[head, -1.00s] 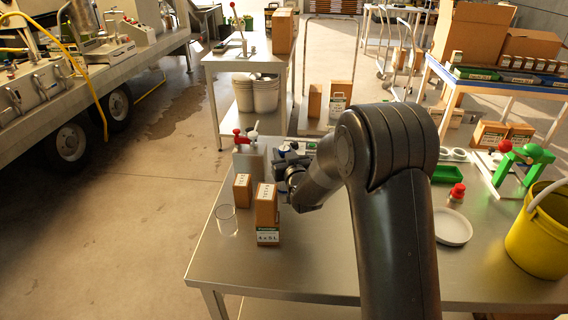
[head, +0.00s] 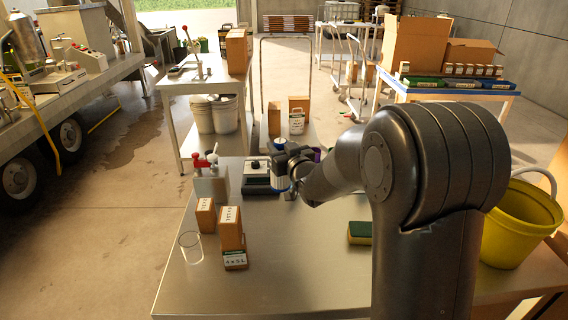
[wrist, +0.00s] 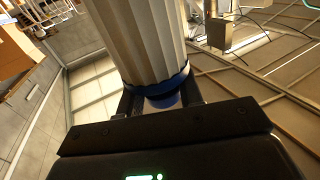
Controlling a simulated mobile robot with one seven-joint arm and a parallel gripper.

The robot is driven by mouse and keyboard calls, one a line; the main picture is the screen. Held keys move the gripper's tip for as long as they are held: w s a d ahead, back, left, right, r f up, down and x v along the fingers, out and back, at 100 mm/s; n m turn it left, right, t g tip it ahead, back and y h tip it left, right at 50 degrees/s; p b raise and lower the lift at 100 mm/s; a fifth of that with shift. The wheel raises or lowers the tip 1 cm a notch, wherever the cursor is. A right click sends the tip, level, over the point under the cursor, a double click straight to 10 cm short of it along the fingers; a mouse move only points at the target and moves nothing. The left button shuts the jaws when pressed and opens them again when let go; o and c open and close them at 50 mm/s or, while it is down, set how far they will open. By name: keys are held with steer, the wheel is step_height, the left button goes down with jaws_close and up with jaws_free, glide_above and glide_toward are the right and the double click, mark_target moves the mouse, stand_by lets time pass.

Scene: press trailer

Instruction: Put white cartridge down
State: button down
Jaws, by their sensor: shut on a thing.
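The white cartridge (wrist: 142,38) is a ribbed white cylinder with a blue end. In the wrist view it stands out from between the jaws of my gripper (wrist: 160,97), which is shut on it near the blue end. In the head view my gripper (head: 290,162) is over the far part of the steel table (head: 300,262). The cartridge shows there as a small white and blue piece (head: 280,145), mostly hidden by the gripper. I cannot tell whether it touches the table.
A device with a dark top (head: 257,178) stands just left of my gripper. A dispenser with red and white taps (head: 210,184), brown boxes (head: 232,232) and a clear glass (head: 191,247) are further left. A green-yellow sponge (head: 360,233) and a yellow bucket (head: 520,225) are right.

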steer(key=shift+d+r, duration=0.25)
steer(key=shift+d, duration=0.4)
steer(key=s+d+r, duration=0.1)
steer(key=s+d, duration=0.2)
steer(key=d, duration=0.7)
steer(key=s+d+r, duration=0.1)
steer(key=s+d, duration=0.2)
steer(key=d, duration=0.6)
steer(key=s+d, duration=0.4)
steer(key=d, duration=0.6)
steer(key=s+d+f, duration=0.1)
steer(key=s+d, duration=0.4)
steer(key=s, duration=0.4)
steer(key=s+d+n+y, duration=0.1)
steer(key=s+d, duration=0.3)
steer(key=s, duration=0.5)
steer(key=s+d+f, duration=0.1)
steer(key=s+d, duration=0.4)
steer(key=s, duration=0.5)
steer(key=w+a+f, duration=0.5)
steer(key=w+f, duration=0.5)
steer(key=f, duration=0.1)
steer(key=shift+w+g, duration=0.25)
steer(key=shift+g, duration=0.05)
steer(key=shift+f, duration=0.1)
